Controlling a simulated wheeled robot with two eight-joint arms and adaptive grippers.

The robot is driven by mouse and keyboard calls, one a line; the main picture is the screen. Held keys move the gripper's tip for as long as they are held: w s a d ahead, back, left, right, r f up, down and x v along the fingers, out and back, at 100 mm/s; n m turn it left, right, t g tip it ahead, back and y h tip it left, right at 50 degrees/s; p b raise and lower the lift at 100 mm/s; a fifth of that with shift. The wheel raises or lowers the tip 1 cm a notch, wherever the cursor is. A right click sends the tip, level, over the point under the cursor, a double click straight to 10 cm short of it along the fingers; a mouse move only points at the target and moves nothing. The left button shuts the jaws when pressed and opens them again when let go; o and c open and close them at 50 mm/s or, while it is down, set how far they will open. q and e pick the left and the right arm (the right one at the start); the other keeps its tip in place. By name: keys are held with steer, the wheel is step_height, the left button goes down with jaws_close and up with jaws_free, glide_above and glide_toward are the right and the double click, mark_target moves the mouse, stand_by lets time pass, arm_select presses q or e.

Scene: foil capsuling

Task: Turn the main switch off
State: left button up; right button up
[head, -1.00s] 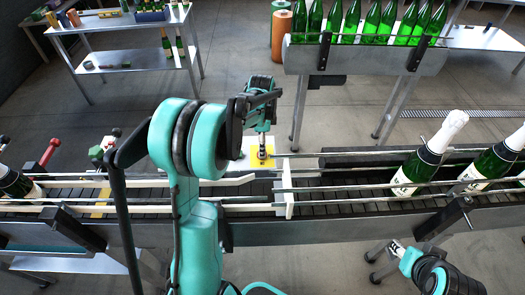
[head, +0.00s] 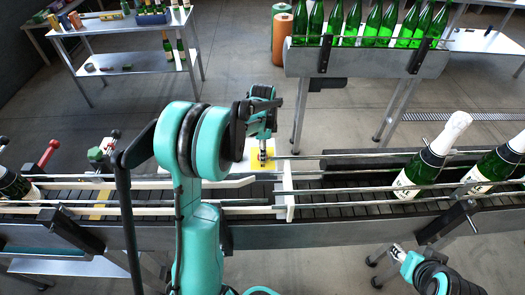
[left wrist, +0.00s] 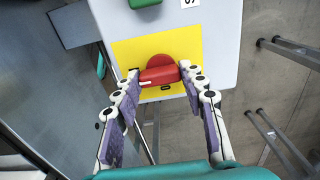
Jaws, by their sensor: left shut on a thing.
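The main switch has a red handle (left wrist: 158,75) on a yellow plate (left wrist: 185,40), fixed to a pale box (left wrist: 222,20). In the left wrist view the handle lies roughly crosswise between the two fingertips, with a round red part showing behind it. My left gripper (left wrist: 160,76) is shut on the handle, a fingertip at each end. In the head view my left gripper (head: 263,158) reaches down over the yellow plate (head: 282,161), and its fingers hide most of the handle. My right gripper (head: 398,252) is at the lower right, away from the switch; its opening is too small to judge.
A conveyor (head: 345,205) with metal guide rails crosses in front of the switch box. A raised rack (head: 365,62) holds several green bottles behind. A table (head: 125,62) stands at the back left.

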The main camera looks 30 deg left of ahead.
arm_select(q)
steer(key=shift+n, duration=0.4)
steer(key=n, duration=0.3)
steer(key=shift+n+p, duration=0.4)
steer(key=n, duration=0.4)
steer(key=shift+w+n+p, duration=0.1)
steer(key=shift+n+p, duration=0.2)
steer(key=n, duration=0.8)
steer(key=shift+p, duration=0.3)
steer(key=shift+n, duration=0.5)
steer(key=o, duration=1.2)
steer(key=shift+c, duration=0.2)
